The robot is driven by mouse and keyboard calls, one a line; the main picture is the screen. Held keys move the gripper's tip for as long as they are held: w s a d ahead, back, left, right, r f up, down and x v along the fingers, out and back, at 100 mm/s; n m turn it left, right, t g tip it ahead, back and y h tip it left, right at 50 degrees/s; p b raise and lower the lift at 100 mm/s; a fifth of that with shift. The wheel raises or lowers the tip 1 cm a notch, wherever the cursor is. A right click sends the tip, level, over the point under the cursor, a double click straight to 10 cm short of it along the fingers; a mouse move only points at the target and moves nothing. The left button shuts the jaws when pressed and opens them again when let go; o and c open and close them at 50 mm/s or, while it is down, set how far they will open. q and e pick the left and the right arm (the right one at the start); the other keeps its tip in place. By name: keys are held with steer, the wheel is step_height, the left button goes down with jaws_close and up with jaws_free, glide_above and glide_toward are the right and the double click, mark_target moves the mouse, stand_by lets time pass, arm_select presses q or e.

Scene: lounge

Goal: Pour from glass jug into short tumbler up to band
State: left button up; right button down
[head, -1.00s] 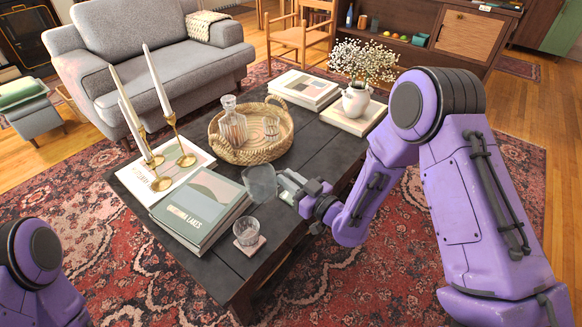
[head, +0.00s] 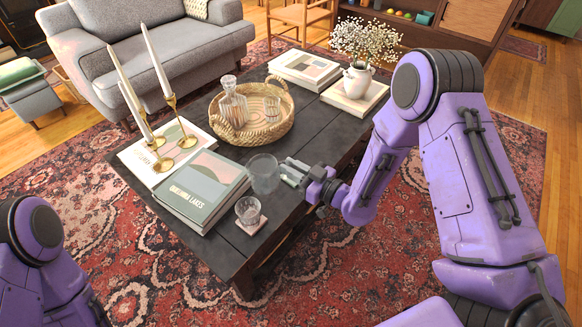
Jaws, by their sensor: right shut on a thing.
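The glass jug (head: 264,174) is a clear, greyish vessel that looks upright, near the right edge of the coffee table. My right gripper (head: 292,175) is shut on its right side. I cannot tell whether the jug touches the table or how much liquid it holds. The short tumbler (head: 247,209) is clear glass and stands on a pink coaster (head: 252,225) at the table's near corner, in front of the jug and slightly left of it. Its band and any liquid are too small to make out. My left gripper is out of view; only my left arm shows.
Stacked books (head: 200,193) lie left of the tumbler. Brass candlesticks (head: 185,140) with tall candles stand behind them. A wicker tray (head: 279,135) holds a decanter (head: 233,105) and another glass (head: 272,107). A white flower vase (head: 357,78) stands on a book at the back right.

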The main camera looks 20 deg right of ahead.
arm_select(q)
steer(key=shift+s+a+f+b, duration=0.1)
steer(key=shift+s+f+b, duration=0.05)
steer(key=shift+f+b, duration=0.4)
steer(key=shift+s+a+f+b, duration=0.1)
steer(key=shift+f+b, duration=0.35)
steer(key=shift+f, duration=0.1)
arm_select(e)
steer(key=shift+f, duration=1.5)
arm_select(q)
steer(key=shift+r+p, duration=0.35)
arm_select(e)
steer(key=shift+d+r+n, duration=0.1)
steer(key=shift+r+n, duration=0.15)
steer(key=shift+n, duration=0.05)
